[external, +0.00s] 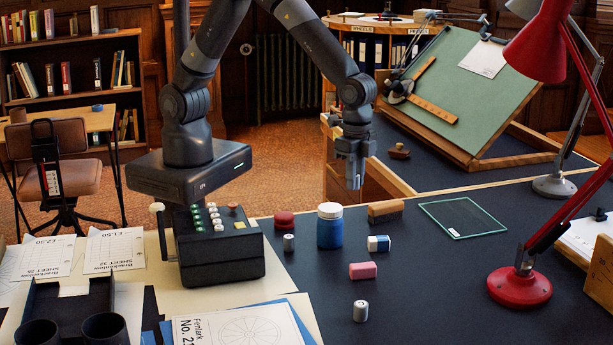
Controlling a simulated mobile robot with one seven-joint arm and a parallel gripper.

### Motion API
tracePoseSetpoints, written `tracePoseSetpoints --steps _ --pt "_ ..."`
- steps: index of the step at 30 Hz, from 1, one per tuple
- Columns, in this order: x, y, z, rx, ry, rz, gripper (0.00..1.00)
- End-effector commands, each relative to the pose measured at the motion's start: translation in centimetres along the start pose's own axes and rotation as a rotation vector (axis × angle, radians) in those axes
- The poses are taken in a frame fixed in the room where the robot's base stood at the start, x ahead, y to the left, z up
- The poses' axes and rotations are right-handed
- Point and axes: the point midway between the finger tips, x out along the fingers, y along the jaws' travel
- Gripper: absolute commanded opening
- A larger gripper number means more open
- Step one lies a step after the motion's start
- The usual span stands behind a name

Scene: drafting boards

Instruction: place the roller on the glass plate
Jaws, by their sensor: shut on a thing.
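My gripper (354,182) hangs from the arm near the middle of the external view, pointing down. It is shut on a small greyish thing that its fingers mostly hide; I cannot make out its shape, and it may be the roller. No other thing in view is clearly a roller. The glass plate (463,218) is a clear, green-edged sheet with a small label. It lies flat and bare on the dark desk, to the right of my gripper and apart from it.
A blue jar (330,231), wood-and-dark block (385,211), blue-and-white block (378,243), pink block (362,270) and metal cylinder (360,311) stand left of the plate. A red lamp (519,287) stands right. A green drafting board (470,85) slopes behind. Bare desk surrounds the plate.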

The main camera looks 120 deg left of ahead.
Motion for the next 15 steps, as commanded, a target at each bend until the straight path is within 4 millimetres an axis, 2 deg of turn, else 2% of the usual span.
tracePoseSetpoints --steps 1,6,12,15 --pt "0.1 -1.7 -1.7 -0.009 0.001 0.000 0.00" --pt "0.1 -7.0 -6.0 -0.017 0.000 0.000 0.00" --pt "0.1 -11.9 -9.0 -0.021 0.000 0.000 0.00" --pt "0.1 -13.3 -9.7 -0.021 0.000 0.000 0.00"
